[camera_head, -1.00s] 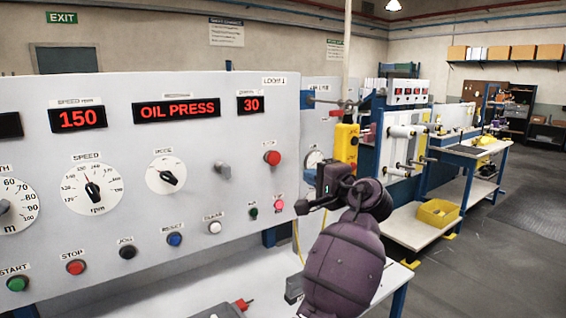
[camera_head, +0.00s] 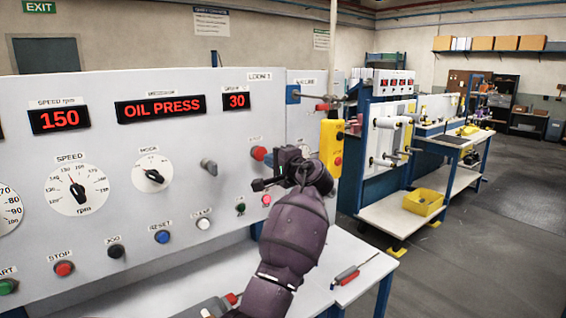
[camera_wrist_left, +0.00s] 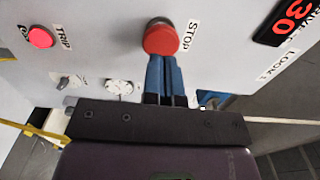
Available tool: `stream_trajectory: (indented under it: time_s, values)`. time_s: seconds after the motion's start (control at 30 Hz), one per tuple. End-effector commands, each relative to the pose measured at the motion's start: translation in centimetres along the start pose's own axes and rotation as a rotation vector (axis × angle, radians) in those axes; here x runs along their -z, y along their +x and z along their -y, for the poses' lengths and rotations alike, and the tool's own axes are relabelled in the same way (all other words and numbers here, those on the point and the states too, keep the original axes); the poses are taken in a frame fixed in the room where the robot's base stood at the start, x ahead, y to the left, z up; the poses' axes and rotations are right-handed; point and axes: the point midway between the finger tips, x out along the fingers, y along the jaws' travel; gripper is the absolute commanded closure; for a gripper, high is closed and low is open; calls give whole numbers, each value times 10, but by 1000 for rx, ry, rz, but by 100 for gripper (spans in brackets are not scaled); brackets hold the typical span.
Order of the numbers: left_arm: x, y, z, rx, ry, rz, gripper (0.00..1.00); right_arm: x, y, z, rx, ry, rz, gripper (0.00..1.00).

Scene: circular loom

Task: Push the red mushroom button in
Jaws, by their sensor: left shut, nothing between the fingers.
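The red mushroom button (camera_head: 258,153) sticks out near the right edge of the grey control panel (camera_head: 110,225). In the left wrist view the red button (camera_wrist_left: 160,38), with a STOP label beside it, lies straight ahead of the fingers. My left gripper (camera_head: 272,160) is at the button's right side in the head view. Its blue fingers (camera_wrist_left: 163,60) are shut together with nothing between them. Their tips overlap the button's lower edge in the wrist view; I cannot tell whether they touch it. My right gripper is out of view.
A red TRIP lamp (camera_head: 266,200) and a grey selector knob (camera_head: 209,166) are near the button. A yellow pendant box (camera_head: 331,148) hangs right of my gripper. A red-handled tool (camera_head: 346,276) lies on the white bench below. The aisle at right is clear.

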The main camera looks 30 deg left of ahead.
Motion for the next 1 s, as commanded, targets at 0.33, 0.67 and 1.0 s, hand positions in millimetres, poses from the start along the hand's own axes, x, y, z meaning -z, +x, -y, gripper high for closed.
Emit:
stream_trajectory:
  time_s: [0.33, 0.67, 1.0]
  values:
    - [0, 28, 0, 0, 0, 0, 100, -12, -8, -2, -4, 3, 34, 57]
    - [0, 28, 0, 0, -1, 0, 100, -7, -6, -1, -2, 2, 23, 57]
    - [-1, 49, 1, 2, -1, 2, 100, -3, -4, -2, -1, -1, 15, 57]
